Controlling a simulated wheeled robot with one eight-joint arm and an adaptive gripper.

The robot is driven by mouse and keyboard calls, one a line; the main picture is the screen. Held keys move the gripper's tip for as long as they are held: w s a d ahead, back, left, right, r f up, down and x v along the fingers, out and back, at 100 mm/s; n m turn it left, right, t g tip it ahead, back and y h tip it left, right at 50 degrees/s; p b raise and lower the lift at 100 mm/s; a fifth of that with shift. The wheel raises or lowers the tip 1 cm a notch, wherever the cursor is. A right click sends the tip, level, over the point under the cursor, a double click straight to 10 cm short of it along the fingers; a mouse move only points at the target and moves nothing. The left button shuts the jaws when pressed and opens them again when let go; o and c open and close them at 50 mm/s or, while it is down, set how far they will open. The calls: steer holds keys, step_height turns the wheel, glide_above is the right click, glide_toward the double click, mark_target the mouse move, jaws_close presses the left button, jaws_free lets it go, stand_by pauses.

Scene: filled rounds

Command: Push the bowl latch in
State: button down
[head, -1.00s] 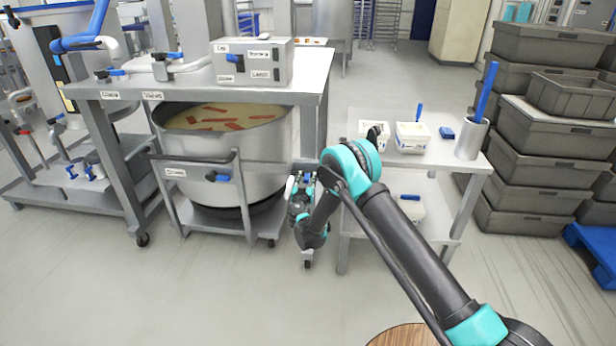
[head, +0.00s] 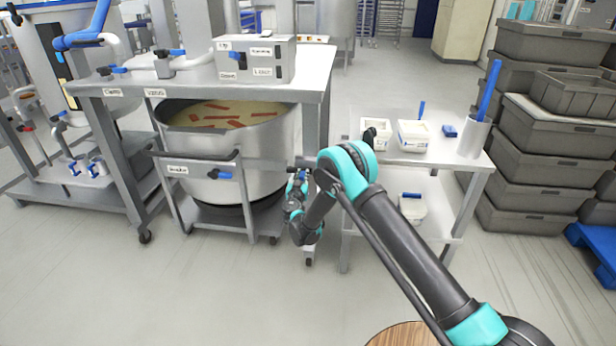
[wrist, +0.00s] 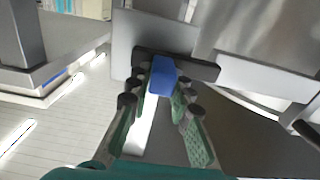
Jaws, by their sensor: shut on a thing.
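The bowl (head: 262,160) is a large steel vessel on a wheeled frame, filled with pale liquid and red strips, under the left table. In the wrist view a blue latch knob (wrist: 162,72) sits at a dark slot in a metal plate (wrist: 128,40). My gripper (wrist: 163,90) has its fingers on both sides of the blue knob and is shut on it. In the head view my gripper (head: 299,182) is at the right side of the bowl frame, small and partly hidden by my arm. The latch itself cannot be made out there.
A control box (head: 254,60) stands on the left steel table (head: 190,87). A white side table (head: 400,158) with tubs and a blue-handled tool in a holder is right of my arm. Grey crates (head: 545,150) are stacked farther right.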

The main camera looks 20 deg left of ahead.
steer(key=shift+s+a, duration=0.2)
steer(key=shift+a, duration=0.45)
steer(key=shift+s+a, duration=0.15)
steer(key=shift+a, duration=0.5)
steer(key=c, duration=1.4)
jaws_free()
steer(key=shift+a, duration=0.1)
steer(key=shift+o, duration=0.2)
steer(key=shift+s, duration=0.1)
steer(key=v, duration=1.2)
